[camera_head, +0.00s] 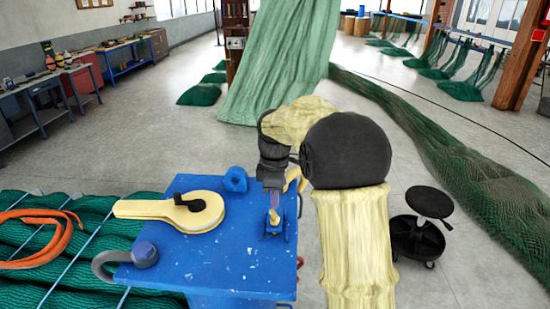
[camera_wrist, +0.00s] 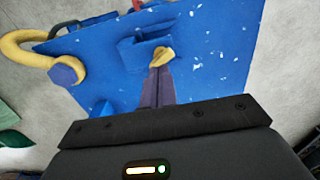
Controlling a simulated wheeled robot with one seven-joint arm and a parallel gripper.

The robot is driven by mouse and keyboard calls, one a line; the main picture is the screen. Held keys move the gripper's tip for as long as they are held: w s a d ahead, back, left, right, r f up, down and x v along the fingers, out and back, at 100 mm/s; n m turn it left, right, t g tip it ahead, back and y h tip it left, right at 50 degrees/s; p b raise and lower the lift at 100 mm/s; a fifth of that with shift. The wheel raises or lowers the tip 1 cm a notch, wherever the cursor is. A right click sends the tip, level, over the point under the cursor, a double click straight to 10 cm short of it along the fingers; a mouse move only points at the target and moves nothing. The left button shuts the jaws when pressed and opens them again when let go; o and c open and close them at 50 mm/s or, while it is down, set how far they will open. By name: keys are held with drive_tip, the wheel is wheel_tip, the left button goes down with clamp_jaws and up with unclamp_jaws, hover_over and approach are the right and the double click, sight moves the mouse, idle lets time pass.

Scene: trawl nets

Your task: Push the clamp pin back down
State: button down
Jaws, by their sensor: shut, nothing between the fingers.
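A small blue clamp (camera_head: 275,232) stands on the blue bench top near its right side, with a yellow-brass piece (camera_head: 274,216), seemingly the pin, at its top. In the wrist view the yellow piece (camera_wrist: 163,56) sits by the blue clamp block (camera_wrist: 135,50). My gripper (camera_head: 275,203) points down just above the clamp. Its purple-grey fingers are together and empty, and in the wrist view the fingertips (camera_wrist: 160,70) are right at the yellow piece. I cannot tell whether they touch it. How far the pin stands up is hard to see.
Green netting and orange rope (camera_head: 40,250) lie at left. A black stool (camera_head: 428,205) stands on the right.

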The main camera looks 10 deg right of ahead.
wheel_tip(320, 180, up, 2)
drive_tip(key=shift+r+p, duration=0.1)
drive_tip(key=shift+p, duration=0.6)
wheel_tip(320, 180, up, 9)
drive_tip(key=b, duration=0.2)
drive_tip(key=shift+r+b, duration=0.15)
drive_tip(key=shift+b, duration=0.15)
drive_tip(key=shift+w, duration=0.1)
